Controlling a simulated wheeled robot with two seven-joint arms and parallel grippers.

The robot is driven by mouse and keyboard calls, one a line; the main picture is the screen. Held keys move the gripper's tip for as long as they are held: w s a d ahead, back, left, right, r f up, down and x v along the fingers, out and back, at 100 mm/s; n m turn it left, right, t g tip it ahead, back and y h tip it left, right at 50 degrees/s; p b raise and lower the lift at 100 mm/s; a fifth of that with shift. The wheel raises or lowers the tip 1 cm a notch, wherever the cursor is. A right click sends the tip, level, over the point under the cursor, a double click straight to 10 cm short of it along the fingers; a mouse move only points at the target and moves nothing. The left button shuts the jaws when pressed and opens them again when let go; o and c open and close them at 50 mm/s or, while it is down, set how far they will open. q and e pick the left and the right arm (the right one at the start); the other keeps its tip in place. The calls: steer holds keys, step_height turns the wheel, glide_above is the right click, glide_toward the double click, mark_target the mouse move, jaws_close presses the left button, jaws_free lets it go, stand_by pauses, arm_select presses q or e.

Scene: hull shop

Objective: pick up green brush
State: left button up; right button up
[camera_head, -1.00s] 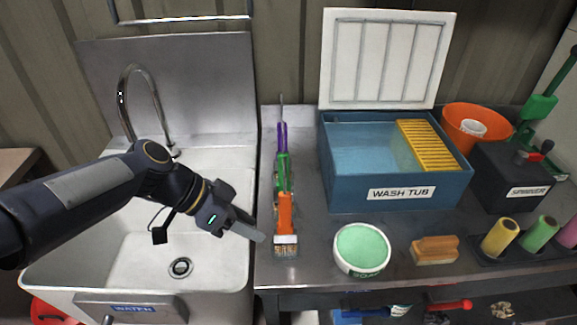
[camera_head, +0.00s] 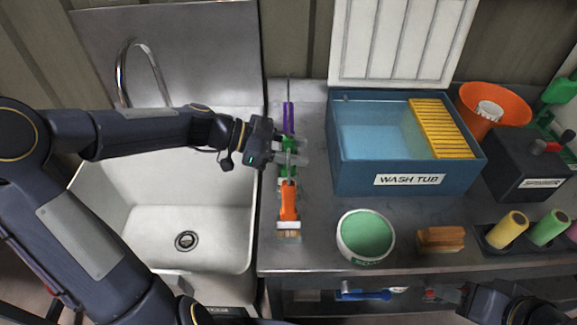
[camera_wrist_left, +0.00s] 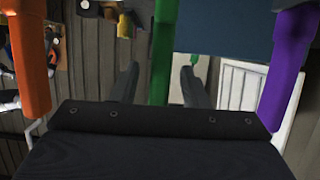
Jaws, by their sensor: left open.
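The green brush (camera_head: 287,160) stands in a row on the steel bench, between the purple brush (camera_head: 288,116) behind it and the orange brush (camera_head: 289,203) in front. My left gripper (camera_head: 298,152) is open at the green brush, coming from the sink side, and its fingers partly cover the brush. In the left wrist view, the green handle (camera_wrist_left: 163,50) shows between the two open fingers, with the orange handle (camera_wrist_left: 30,55) to the left and the purple handle (camera_wrist_left: 287,70) to the right. My right gripper (camera_head: 445,293) is low at the bottom right; its jaw state is unclear.
The blue wash tub (camera_head: 365,180) stands close to the right of the brushes. A tub of green soap (camera_head: 366,236) and a wooden brush (camera_head: 440,240) lie near the bench's front edge. The sink (camera_head: 180,215) is on the left.

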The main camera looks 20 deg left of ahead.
arm_select(q)
steer(key=shift+d+f, duration=0.1)
steer(key=shift+d, duration=0.2)
jaws_close()
